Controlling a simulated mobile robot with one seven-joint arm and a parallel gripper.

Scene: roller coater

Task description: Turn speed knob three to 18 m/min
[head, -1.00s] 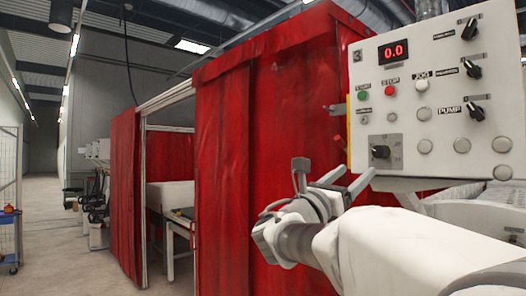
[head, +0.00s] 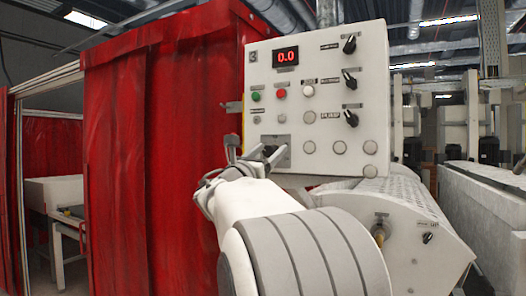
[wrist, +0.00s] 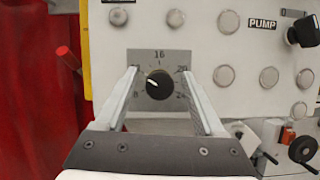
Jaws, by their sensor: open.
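The control panel (head: 350,90) is marked 3 and its red display (head: 286,56) reads 0.0. The speed knob (wrist: 159,85) is a black round knob on a grey scale plate (wrist: 138,57) with 16 at the top and 20 at the upper right. Its white pointer line points to the upper left. My gripper (wrist: 159,71) is open, with one finger on each side of the knob and a gap to it on both sides in the wrist view. Whether the tips reach the knob's depth is unclear. In the head view my gripper (head: 255,148) partly covers the knob.
Green (head: 256,97) and red (head: 281,93) buttons and black selector switches (head: 350,44) are above the knob. The PUMP switch (wrist: 303,32) is at the upper right in the wrist view. A red curtain (head: 160,150) hangs left of the panel. A sloped roller cover (head: 390,200) is below right.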

